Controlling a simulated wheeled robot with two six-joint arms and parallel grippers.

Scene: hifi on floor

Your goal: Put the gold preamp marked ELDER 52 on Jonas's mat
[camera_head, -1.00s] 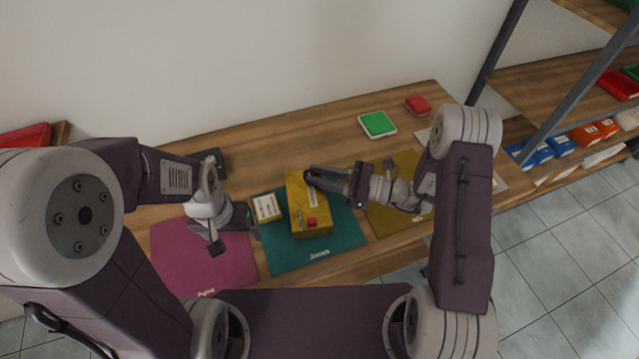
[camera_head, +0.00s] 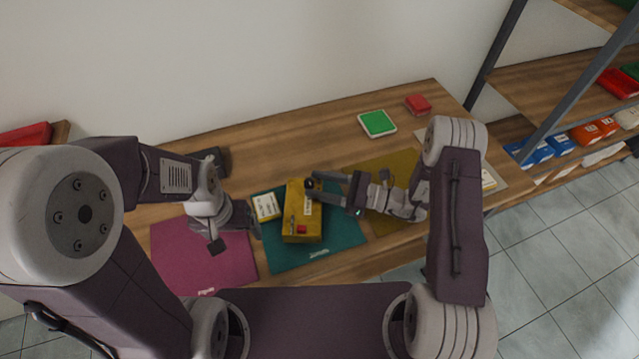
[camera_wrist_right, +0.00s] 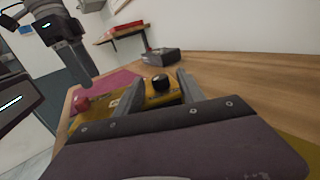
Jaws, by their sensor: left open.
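The gold preamp (camera_head: 302,225) lies on the teal mat (camera_head: 345,232), whose edge label reads like "Jonas"; the preamp's own label is too small to read. It has a black knob and a red knob. My right gripper (camera_head: 315,188) is open at the preamp's far end, with its fingers apart on either side of the black knob. In the right wrist view the black knob (camera_wrist_right: 161,83) shows between the fingers, with gaps beside it. My left gripper (camera_head: 238,238) is open and apart from the preamp, above the edge of the pink mat.
A small yellow-and-white box (camera_head: 266,206) stands close left of the preamp. A pink mat (camera_head: 190,260) lies left, an olive mat (camera_head: 385,222) right. A green-topped box (camera_head: 377,123) and a red box (camera_head: 418,104) stand at the back. The table's back middle is clear.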

